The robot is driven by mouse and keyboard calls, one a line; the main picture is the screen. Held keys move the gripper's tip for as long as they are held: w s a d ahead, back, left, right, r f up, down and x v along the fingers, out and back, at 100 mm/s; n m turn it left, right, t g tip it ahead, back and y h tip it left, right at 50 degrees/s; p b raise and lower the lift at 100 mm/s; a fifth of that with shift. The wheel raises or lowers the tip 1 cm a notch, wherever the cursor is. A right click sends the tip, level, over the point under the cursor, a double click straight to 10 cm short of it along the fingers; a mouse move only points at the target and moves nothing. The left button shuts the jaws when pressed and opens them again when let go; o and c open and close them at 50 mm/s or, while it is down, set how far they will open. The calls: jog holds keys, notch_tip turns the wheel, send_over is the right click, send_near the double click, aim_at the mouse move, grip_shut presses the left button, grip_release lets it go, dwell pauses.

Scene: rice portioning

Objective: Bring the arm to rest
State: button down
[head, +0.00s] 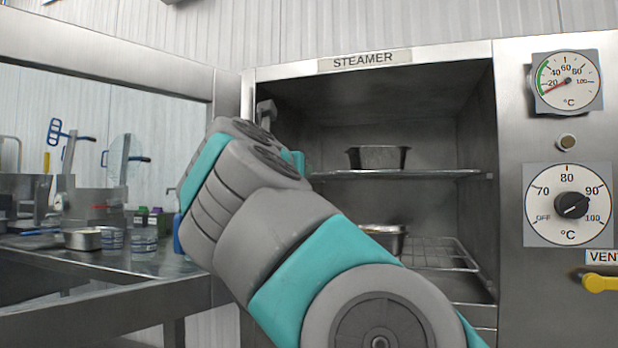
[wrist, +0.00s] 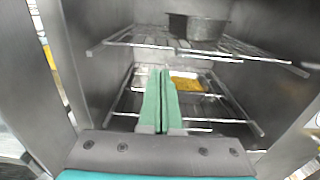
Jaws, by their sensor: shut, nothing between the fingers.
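My gripper (wrist: 161,84) shows in the wrist view with its two teal fingers together and nothing between them. It points into the open steamer (head: 365,60), toward the lower rack. In the head view my arm crosses the left part of the steamer opening and the fingers are hidden behind it. A metal pan (head: 378,157) stands on the upper rack. A second pan (head: 384,238) stands on the lower rack, partly hidden by my arm. In the wrist view this lower pan (wrist: 205,77) shows yellow-brown contents beyond the fingers.
The upper wire rack (wrist: 140,43) lies above and beyond the fingers, and steamer walls stand on both sides. Dials (head: 567,205) and a yellow vent handle (head: 600,283) are at right. A metal counter (head: 110,262) with tubs and utensils is at left.

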jog(key=shift+s+a, duration=0.2)
jog(key=shift+s, duration=0.2)
